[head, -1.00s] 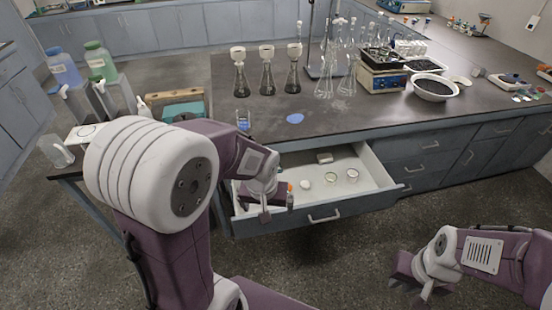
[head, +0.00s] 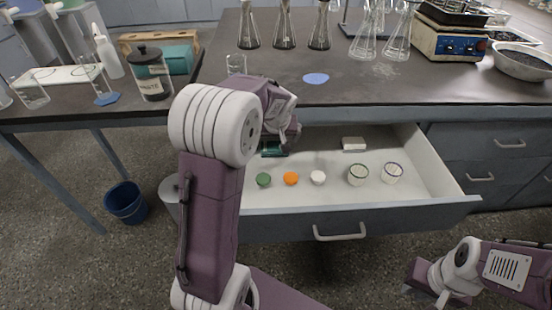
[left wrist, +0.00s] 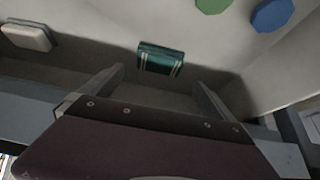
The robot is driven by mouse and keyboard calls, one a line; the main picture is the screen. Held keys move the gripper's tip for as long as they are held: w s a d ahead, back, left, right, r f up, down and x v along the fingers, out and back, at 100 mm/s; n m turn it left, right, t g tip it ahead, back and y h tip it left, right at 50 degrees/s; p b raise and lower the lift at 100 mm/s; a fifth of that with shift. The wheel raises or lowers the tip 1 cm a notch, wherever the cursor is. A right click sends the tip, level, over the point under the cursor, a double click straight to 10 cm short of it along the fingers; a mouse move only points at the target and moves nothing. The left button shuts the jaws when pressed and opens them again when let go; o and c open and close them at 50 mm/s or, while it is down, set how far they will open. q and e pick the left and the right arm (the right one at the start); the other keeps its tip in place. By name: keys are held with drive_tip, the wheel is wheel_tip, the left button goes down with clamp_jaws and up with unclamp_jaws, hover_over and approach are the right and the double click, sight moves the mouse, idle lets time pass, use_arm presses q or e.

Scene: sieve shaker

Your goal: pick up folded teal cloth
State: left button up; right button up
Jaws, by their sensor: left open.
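The folded teal cloth (head: 272,150) lies in the open drawer (head: 330,200), toward its back left. It is partly hidden by my left arm in the head view. In the left wrist view the cloth (left wrist: 161,60) shows pale stripes and lies just beyond and between the fingertips. My left gripper (left wrist: 158,84) is open and empty; nothing touches its fingers that I can see. In the head view the left gripper (head: 288,138) is over the drawer's back left. My right gripper (head: 428,286) is low at the right, away from the drawer; its jaw opening is unclear.
The drawer also holds a green cap (head: 264,179), an orange cap (head: 291,178), a white cap (head: 318,177), two round dishes (head: 375,173) and a pale block (head: 354,144). A blue cap (left wrist: 271,15) shows in the wrist view. The counter edge (head: 350,104) overhangs behind.

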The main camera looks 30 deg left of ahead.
sight(275, 147)
use_arm(q)
drive_tip(key=b+x, duration=0.4)
drive_tip(key=x, duration=0.5)
drive_tip(key=shift+f, duration=0.15)
drive_tip(key=c, duration=1.1)
